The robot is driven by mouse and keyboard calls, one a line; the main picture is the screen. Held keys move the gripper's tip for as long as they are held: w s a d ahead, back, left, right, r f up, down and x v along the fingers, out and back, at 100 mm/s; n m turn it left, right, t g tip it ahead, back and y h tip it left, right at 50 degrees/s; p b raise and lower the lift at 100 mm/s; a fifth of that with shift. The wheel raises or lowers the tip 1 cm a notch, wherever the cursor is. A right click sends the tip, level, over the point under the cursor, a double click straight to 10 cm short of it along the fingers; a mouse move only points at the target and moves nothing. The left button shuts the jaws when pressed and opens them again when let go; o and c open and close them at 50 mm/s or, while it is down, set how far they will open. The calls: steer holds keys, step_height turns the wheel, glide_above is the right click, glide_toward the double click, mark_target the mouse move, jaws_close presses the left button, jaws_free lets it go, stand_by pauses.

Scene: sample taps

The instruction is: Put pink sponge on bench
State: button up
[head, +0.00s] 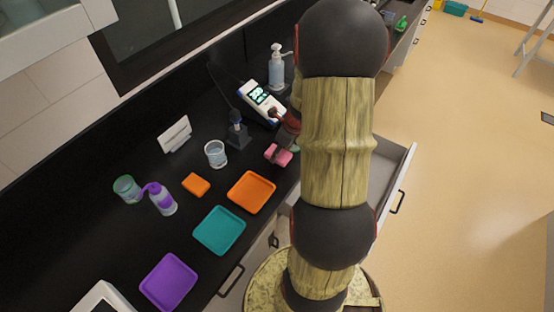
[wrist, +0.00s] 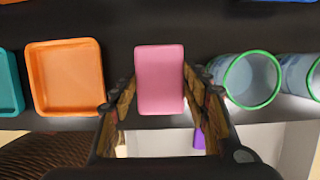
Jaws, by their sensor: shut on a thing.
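The pink sponge (wrist: 160,78) is held between the two fingers of my gripper (wrist: 159,88) in the wrist view. In the head view the sponge (head: 278,155) shows at the front edge of the black bench (head: 95,213), just right of the orange tray. The bench (wrist: 122,25) lies behind and below the sponge in the wrist view. I cannot tell whether the sponge touches the bench or is just above it. My arm hides part of the bench and most of the gripper in the head view.
An orange tray (head: 251,192), a teal tray (head: 219,230) and a purple tray (head: 168,281) line the bench front. An orange sponge (head: 196,184) lies behind. Green-rimmed cups (wrist: 250,79) stand right of my gripper. An open drawer (head: 392,185) juts out below the bench.

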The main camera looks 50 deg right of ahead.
steer(key=shift+w+f, duration=0.3)
steer(key=shift+f, duration=0.2)
steer(key=shift+s+b+x, duration=0.15)
steer(key=shift+b+x, duration=0.3)
steer(key=shift+x, duration=0.35)
steer(key=shift+s+b+x, duration=0.15)
steer(key=shift+b+x, duration=0.25)
steer(key=shift+x, duration=0.35)
steer(key=shift+f, duration=0.2)
steer(key=o, duration=0.8)
